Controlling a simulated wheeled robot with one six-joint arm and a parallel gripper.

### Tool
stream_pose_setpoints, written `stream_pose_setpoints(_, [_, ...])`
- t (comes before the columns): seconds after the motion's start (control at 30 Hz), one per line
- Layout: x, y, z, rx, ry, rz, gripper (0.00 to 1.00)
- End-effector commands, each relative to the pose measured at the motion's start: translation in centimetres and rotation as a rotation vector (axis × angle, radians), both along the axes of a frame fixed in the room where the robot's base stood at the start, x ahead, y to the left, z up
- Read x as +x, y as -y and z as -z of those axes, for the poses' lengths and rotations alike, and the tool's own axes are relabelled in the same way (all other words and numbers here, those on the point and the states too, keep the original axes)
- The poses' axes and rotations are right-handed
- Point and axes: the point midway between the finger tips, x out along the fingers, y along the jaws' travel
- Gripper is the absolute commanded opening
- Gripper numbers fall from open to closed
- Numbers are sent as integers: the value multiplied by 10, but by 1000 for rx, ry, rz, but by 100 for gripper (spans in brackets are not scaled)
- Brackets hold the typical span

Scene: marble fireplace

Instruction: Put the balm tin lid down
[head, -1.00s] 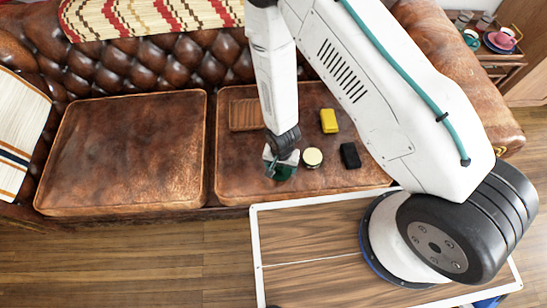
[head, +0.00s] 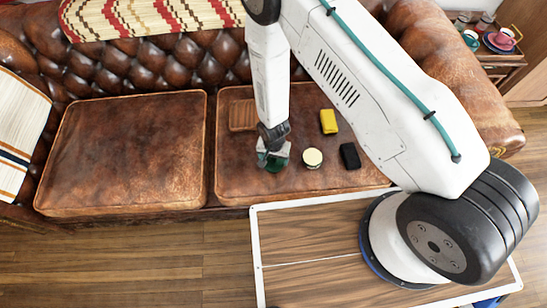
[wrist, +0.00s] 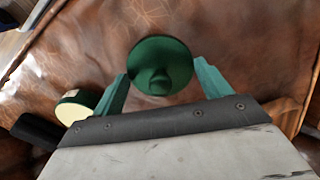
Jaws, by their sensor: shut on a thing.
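The balm tin lid (wrist: 158,52) is a dark green disc with a small round knob, in the wrist view between the two green fingers of my gripper (wrist: 161,70). My gripper (head: 272,157) is shut on the lid. In the head view the lid (head: 277,165) shows partly below the fingers, over the right sofa cushion. I cannot tell whether it touches the leather. The open balm tin (head: 313,158), green with a cream top, stands on the cushion just right of my gripper. It also shows at lower left in the wrist view (wrist: 76,105).
On the right brown leather cushion (head: 232,178) lie a yellow block (head: 328,121), a black block (head: 350,156) and a brown ribbed tray (head: 243,114). The left cushion (head: 120,150) is bare. A wood-topped table (head: 310,270) with a white rim stands in front.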

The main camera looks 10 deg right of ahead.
Motion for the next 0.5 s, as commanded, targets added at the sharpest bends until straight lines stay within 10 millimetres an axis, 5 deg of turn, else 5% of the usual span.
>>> stream_pose_setpoints(0.03, [0, 0, 1, 0, 0, 0, 82])
stream_pose_setpoints(0.1, [0, 0, 1, 0, 0, 0, 99])
stream_pose_setpoints(0.5, [1, 0, -9, 1, 1, 0, 99])
